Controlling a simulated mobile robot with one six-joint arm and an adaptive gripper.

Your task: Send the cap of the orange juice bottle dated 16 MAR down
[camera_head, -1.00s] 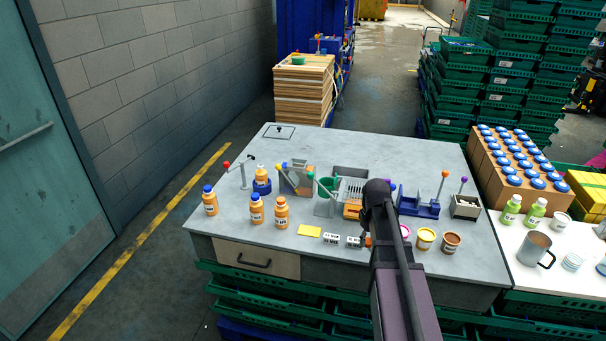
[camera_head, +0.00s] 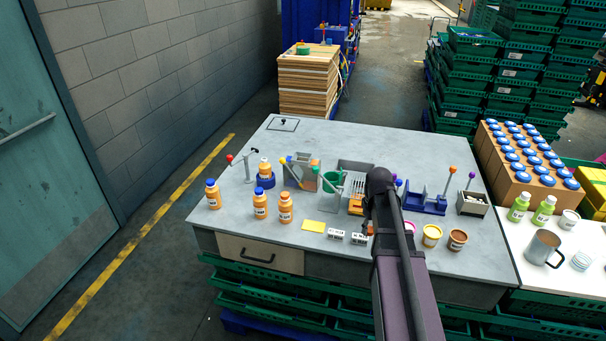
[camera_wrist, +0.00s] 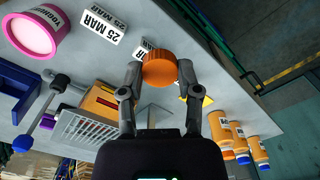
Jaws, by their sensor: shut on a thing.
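In the wrist view my gripper (camera_wrist: 160,72) is shut on an orange ribbed cap (camera_wrist: 160,68), held between its two fingertips. In the head view my arm mostly covers the gripper. Orange juice bottles stand upright at the left of the table: two with blue caps (camera_head: 213,197) (camera_head: 260,205) and one with an orange top (camera_head: 285,210). Another orange bottle (camera_head: 265,170) stands in a blue round holder (camera_head: 266,182). The bottles also show at the right in the wrist view (camera_wrist: 240,140). Their dates are too small to read.
A green funnel (camera_head: 331,181), grey bins, a wire basket (camera_head: 354,185) and a blue lever device (camera_head: 424,203) stand mid-table.

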